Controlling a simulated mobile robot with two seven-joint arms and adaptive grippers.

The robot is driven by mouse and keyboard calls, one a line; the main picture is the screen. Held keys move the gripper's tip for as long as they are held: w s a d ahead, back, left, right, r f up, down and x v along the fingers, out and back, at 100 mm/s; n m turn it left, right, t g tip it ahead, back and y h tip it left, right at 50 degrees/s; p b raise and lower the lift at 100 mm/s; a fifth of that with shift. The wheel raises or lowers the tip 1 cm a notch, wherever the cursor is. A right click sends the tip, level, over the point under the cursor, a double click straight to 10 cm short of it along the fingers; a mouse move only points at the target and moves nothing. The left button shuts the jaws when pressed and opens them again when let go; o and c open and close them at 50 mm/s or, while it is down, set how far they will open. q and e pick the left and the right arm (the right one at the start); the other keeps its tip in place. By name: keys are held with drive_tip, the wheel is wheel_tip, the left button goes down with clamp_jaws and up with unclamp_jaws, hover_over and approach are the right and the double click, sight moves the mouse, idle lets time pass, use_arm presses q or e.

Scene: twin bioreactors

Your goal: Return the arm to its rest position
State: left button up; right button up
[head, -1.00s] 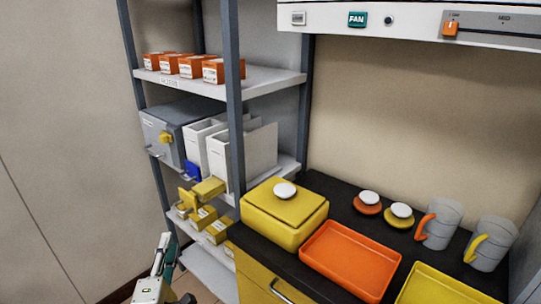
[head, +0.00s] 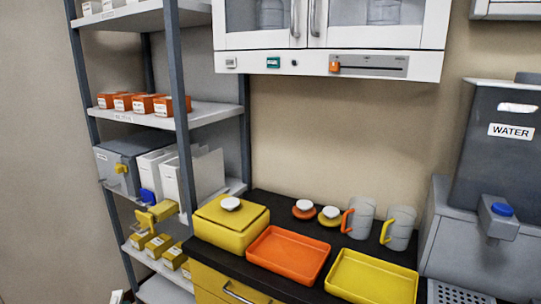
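Only a small tip of my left gripper (head: 117,297) shows, at the bottom left edge of the head view, below and in front of the shelf rack. It is cut off, so its opening and anything in it are hidden. My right gripper is out of view.
A black counter (head: 262,200) holds a yellow lidded box (head: 228,237), an orange tray (head: 288,255), a yellow tray (head: 371,278), two lids and two grey jugs. The shelf rack (head: 182,110) on the left carries boxes. A water dispenser (head: 490,150) stands right. The wall cabinet (head: 380,64) hangs above.

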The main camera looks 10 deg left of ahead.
use_arm(q)
drive_tip(key=s+d+f+m+g+h, duration=0.1)
drive_tip(key=d+f+m+h, duration=0.35)
drive_tip(key=d+m, duration=0.35)
drive_tip(key=s+d+f+m+h, duration=0.2)
drive_tip(key=d+f+m+h, duration=0.25)
drive_tip(key=d+m, duration=0.4)
drive_tip(key=s+d+f+m+g, duration=0.1)
drive_tip(key=s+f+m+g, duration=0.2)
drive_tip(key=f, duration=0.5)
drive_tip(key=s+d+f+m+g, duration=0.2)
drive_tip(key=s+f+m+g, duration=0.2)
drive_tip(key=f, duration=0.5)
drive_tip(key=s+m, duration=0.2)
drive_tip(key=m, duration=0.1)
drive_tip(key=shift+d, duration=0.25)
drive_tip(key=shift+r+m, duration=0.1)
drive_tip(key=shift+m, duration=0.15)
